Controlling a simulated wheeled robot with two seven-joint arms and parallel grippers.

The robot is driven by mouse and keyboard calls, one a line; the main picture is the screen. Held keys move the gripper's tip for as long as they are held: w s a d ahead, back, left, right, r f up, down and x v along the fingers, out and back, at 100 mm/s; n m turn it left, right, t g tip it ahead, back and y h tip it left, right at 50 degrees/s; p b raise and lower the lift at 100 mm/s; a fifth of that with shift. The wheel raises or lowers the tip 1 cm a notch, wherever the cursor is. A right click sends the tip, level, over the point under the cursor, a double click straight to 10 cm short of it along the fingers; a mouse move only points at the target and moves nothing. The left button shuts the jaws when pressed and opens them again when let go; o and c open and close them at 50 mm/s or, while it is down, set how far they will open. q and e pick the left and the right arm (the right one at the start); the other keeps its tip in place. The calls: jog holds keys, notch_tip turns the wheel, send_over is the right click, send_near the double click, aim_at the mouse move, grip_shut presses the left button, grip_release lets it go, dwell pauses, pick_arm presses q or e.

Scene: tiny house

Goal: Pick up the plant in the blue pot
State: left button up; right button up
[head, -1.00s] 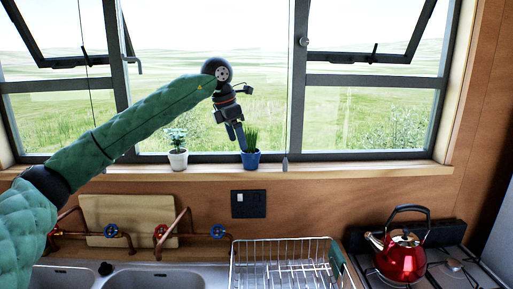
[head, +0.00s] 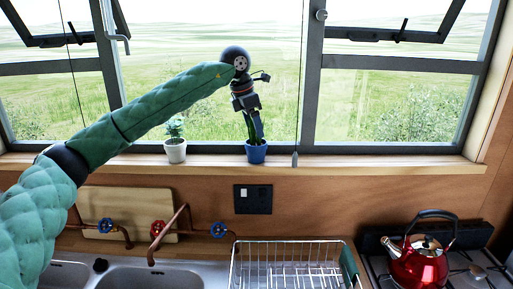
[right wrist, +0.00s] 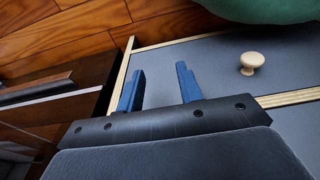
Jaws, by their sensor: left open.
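The plant in the blue pot (head: 257,153) stands upright on the wooden window sill, in the middle of the head view. My left gripper (head: 256,130) points down right at the plant, and its fingers cover much of the green leaves. It is open; whether the fingers touch the plant or the pot rim cannot be told. My right gripper (right wrist: 158,88) shows in the right wrist view with its two blue fingers apart and nothing between them.
A white pot with a plant (head: 175,150) stands left on the sill, under my left arm. Below are copper taps (head: 158,232), a dish rack (head: 290,262) and a red kettle (head: 418,262). In the right wrist view, a grey cabinet front with a round knob (right wrist: 252,62) is close by.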

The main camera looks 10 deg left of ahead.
aim_at(258, 141)
pick_arm(q)
jog(key=p+x, duration=0.2)
jog(key=x, duration=0.1)
jog(key=shift+d+f+p, duration=0.25)
jog(key=shift+f+p, duration=0.05)
jog(key=shift+p, duration=0.1)
jog(key=shift+f, duration=0.3)
pick_arm(e)
jog(key=s+d+f, duration=0.2)
jog(key=s+f, duration=0.2)
jog(key=shift+s+d, duration=0.25)
jog(key=shift+s, duration=0.15)
pick_arm(q)
jog(key=c, duration=0.8)
jog(key=shift+w+r, duration=0.1)
jog(key=shift+r, duration=0.05)
pick_arm(e)
jog(key=shift+d, duration=0.1)
